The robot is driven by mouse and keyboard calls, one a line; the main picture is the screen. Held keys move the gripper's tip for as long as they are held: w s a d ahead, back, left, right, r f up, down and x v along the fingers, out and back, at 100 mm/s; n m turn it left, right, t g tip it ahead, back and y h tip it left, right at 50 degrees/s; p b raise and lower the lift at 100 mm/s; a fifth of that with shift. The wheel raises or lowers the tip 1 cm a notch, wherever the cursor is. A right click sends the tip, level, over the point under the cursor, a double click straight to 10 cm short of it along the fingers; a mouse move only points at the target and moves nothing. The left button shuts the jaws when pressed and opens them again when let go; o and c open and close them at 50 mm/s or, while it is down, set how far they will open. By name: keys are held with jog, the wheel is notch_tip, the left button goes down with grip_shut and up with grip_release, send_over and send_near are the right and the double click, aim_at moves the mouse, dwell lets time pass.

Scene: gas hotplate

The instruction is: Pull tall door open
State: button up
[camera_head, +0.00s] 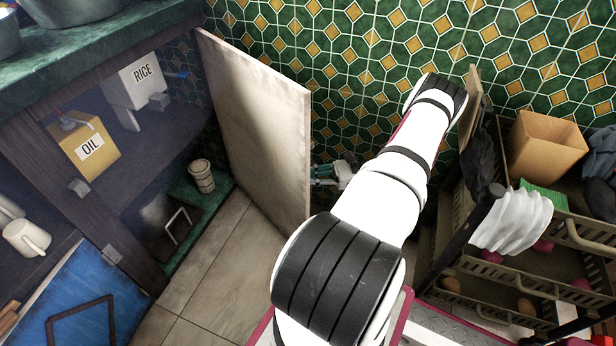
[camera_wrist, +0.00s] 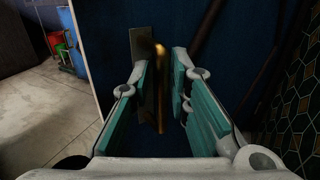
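The tall door (camera_head: 262,125) stands swung out from the cabinet in the head view, its pale inner face towards the camera. In the wrist view its outer face (camera_wrist: 112,35) is dark blue and fills the middle, with a pale edge at the left. A brass-coloured upright handle (camera_wrist: 159,60) is on this face. My gripper (camera_wrist: 160,78) has its two teal-padded fingers apart, one on each side of the handle; firm contact does not show. In the head view my gripper (camera_head: 330,174) is small, just right of the door's edge and partly hidden by my arm.
The open cabinet holds an OIL box (camera_head: 88,148), a RICE box (camera_head: 138,82) and a striped cup (camera_head: 201,175). A blue panel with a handle (camera_head: 85,300) is lower left. A crate rack (camera_head: 510,270) stands right of my arm. Tiled floor (camera_head: 205,265) is clear before the cabinet.

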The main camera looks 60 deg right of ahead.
notch_tip(320, 180, up, 10)
jog(key=shift+r, duration=0.1)
dwell(0.4)
jog(key=shift+c, duration=0.2)
